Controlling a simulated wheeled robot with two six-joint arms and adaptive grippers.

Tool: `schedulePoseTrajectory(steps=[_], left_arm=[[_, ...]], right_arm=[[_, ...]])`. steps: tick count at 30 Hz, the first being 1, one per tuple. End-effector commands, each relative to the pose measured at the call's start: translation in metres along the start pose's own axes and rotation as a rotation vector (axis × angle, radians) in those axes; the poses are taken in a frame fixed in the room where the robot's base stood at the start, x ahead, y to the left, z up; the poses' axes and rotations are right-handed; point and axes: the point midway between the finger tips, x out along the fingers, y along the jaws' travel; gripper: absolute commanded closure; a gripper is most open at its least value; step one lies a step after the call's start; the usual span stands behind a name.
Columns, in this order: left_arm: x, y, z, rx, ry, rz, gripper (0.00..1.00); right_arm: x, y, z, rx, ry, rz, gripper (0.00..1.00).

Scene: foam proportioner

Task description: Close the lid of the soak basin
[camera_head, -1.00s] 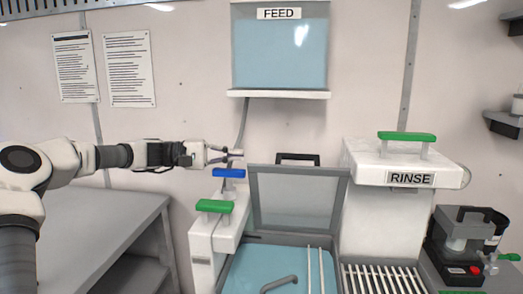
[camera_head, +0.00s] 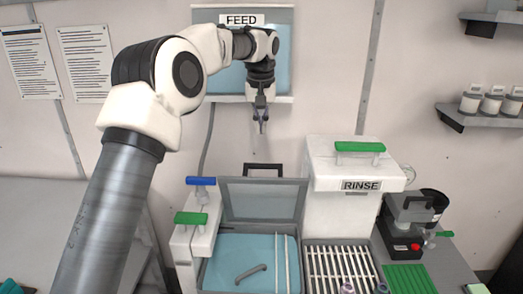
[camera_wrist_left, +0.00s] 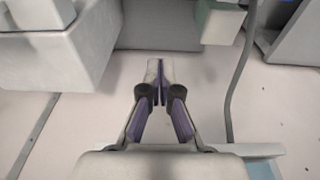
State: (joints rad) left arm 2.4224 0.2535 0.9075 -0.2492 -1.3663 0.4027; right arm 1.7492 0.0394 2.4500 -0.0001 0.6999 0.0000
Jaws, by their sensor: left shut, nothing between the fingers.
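The soak basin (camera_head: 205,277) holds blue liquid and stands at the bottom middle of the head view. Its lid (camera_head: 262,199), a grey frame with a translucent panel, stands raised at the back of the basin. A dark handle (camera_head: 263,168) sits on the lid's top edge. My left gripper (camera_head: 262,130) points down, shut and empty, above the lid handle and in front of the FEED tank. In the left wrist view its fingertips (camera_wrist_left: 160,65) are together with nothing between them. My right gripper is not in view.
A RINSE unit (camera_head: 330,205) with a green handle stands right of the lid. A blue handle (camera_head: 201,181) and a green handle (camera_head: 190,218) stand left of the basin. A slatted rack (camera_head: 340,267) lies right of it. The FEED tank (camera_head: 285,55) hangs behind my arm.

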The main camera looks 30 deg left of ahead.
Motion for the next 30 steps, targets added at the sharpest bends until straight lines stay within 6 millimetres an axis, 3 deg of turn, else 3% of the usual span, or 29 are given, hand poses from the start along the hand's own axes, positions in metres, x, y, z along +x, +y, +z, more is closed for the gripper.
schedulePoseTrajectory(steps=[8, 18, 30], left_arm=[[0.060, 0.000, 0.001, 0.000, -0.005, 0.000, 1.00], [0.070, 0.000, 0.038, 0.000, 0.000, 0.001, 1.00], [0.071, 0.001, 0.039, -0.001, 0.004, 0.002, 1.00]], right_arm=[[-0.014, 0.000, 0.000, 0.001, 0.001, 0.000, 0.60], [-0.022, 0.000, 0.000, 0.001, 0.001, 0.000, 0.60], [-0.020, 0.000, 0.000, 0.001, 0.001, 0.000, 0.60]])
